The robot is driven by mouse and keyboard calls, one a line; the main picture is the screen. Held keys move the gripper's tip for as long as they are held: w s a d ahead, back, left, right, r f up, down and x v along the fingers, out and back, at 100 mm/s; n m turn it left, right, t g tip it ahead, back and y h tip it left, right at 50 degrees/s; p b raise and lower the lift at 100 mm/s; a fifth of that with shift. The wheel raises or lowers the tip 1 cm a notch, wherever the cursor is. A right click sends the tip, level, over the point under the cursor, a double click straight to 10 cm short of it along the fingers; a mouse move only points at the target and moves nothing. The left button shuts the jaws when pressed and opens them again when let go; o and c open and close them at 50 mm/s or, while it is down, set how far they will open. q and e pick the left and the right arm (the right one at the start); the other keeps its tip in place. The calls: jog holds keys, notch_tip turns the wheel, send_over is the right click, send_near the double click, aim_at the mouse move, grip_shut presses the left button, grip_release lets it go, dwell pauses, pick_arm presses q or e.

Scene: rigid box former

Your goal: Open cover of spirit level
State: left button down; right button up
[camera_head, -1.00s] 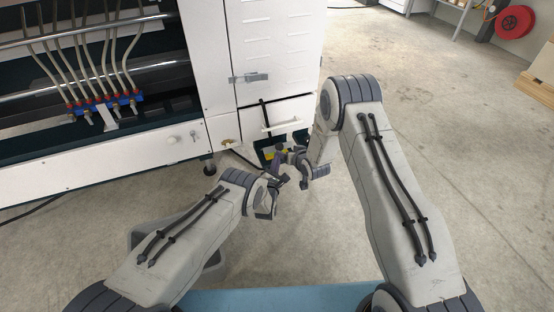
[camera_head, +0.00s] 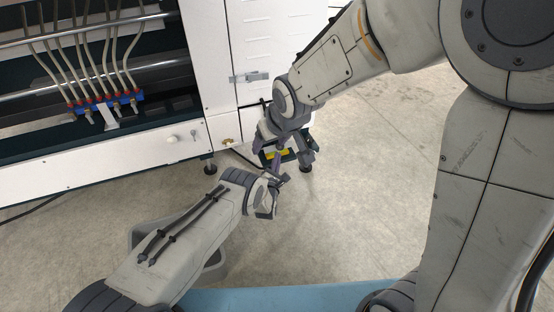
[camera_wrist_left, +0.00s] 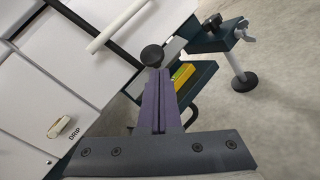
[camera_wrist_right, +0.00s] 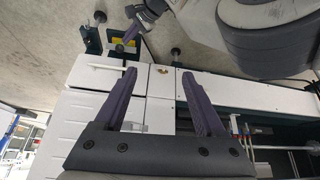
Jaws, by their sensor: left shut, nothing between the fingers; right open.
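A yellow-green spirit level (camera_wrist_left: 183,74) sits in a dark teal holder (camera_wrist_left: 196,82) low on the machine's corner in the left wrist view. A bit of its yellow shows in the head view (camera_head: 278,154) and in the right wrist view (camera_wrist_right: 119,41). I cannot make out its cover. My left gripper (camera_wrist_left: 155,72) is shut and empty. Its tips are close to a round black knob (camera_wrist_left: 152,55) beside the level; contact is unclear. My right gripper (camera_wrist_right: 158,74) is open and empty, with its fingers pointing toward the machine's white front.
The white machine (camera_head: 270,50) fills the back left. A white bar handle (camera_wrist_right: 105,65) is on its panel. A dark clamp knob (camera_wrist_left: 212,22) and a round foot (camera_wrist_left: 244,80) stand beside the level. My arms are close together in the head view.

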aim_at(277, 144)
pick_arm(q)
jog(key=shift+w+r, duration=0.1)
jog(key=shift+r, duration=0.1)
pick_arm(e)
jog(key=s+d+n+g, duration=0.1)
jog(key=s+d+g, duration=0.1)
jog(key=s, duration=1)
jog(key=s+d+r+n+g+h, duration=0.1)
jog(key=s+d+g, duration=0.1)
jog(key=s, duration=1)
jog(key=shift+s+n+g, duration=0.25)
jog(key=shift+n+g, duration=0.05)
jog(key=shift+g, duration=0.4)
